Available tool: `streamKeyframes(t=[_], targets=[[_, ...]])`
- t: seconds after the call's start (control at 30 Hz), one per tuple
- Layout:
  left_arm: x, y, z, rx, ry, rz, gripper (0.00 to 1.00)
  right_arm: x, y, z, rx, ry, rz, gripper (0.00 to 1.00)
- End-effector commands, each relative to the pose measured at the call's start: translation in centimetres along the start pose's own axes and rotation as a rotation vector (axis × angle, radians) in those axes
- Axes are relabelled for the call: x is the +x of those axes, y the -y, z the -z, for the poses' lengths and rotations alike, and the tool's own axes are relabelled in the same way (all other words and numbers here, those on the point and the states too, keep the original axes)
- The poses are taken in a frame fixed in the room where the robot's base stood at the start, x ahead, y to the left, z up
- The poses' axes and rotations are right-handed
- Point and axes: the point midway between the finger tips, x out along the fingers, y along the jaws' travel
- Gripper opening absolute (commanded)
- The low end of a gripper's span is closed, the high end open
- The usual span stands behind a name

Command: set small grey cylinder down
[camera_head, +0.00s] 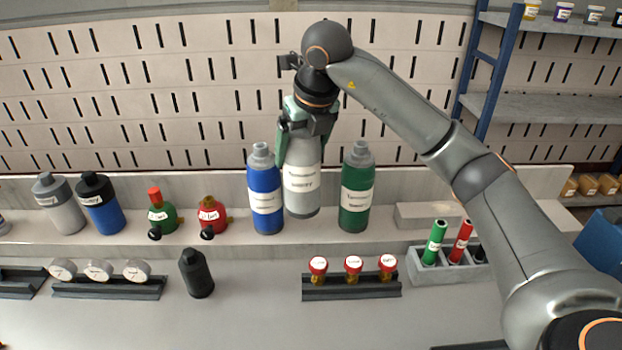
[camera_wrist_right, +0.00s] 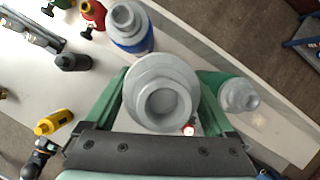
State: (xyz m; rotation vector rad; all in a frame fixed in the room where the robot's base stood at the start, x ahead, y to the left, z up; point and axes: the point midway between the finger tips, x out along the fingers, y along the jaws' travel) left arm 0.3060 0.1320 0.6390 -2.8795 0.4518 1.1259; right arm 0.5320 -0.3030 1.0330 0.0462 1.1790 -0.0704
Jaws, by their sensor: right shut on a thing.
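The grey cylinder (camera_head: 302,184) with a white label is upright between the blue cylinder (camera_head: 264,190) and the green cylinder (camera_head: 356,188) at the raised back ledge. My right gripper (camera_head: 300,150) is shut around its upper part from above. In the wrist view the grey cylinder's round top (camera_wrist_right: 160,95) lies between the green fingers. The blue cylinder (camera_wrist_right: 130,28) is at its upper left and the green one (camera_wrist_right: 236,95) at its right. I cannot tell whether its base touches the ledge. My left gripper is not in view.
The ledge (camera_head: 400,240) also holds a grey bottle (camera_head: 58,205), a blue bottle (camera_head: 100,203), and green (camera_head: 161,214) and red (camera_head: 212,216) small items. In front are a dark bottle (camera_head: 196,273), a rack of red-topped valves (camera_head: 352,288) and a grey holder (camera_head: 425,275) with tubes.

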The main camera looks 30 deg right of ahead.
Motion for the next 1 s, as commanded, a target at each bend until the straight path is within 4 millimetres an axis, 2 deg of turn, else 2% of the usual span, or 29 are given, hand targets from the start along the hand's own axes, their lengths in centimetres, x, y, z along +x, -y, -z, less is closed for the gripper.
streamKeyframes(t=[0.1, 0.23, 0.53, 0.77, 1.0], targets=[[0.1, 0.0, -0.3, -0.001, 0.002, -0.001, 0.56, 2.6, 1.5, -0.2, 0.003, -0.001, 0.000, 0.00], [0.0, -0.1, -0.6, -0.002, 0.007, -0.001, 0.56, 4.5, 2.7, -0.5, 0.002, 0.002, 0.000, 0.00], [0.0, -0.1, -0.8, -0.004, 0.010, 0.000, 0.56, 6.4, 3.7, -0.8, 0.000, 0.004, -0.002, 0.00], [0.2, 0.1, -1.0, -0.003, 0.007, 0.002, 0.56, 9.3, 3.8, 0.3, -0.002, 0.004, -0.002, 0.00], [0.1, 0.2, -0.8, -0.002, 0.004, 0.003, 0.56, 9.4, 3.8, 0.3, -0.001, 0.006, -0.002, 0.00]])
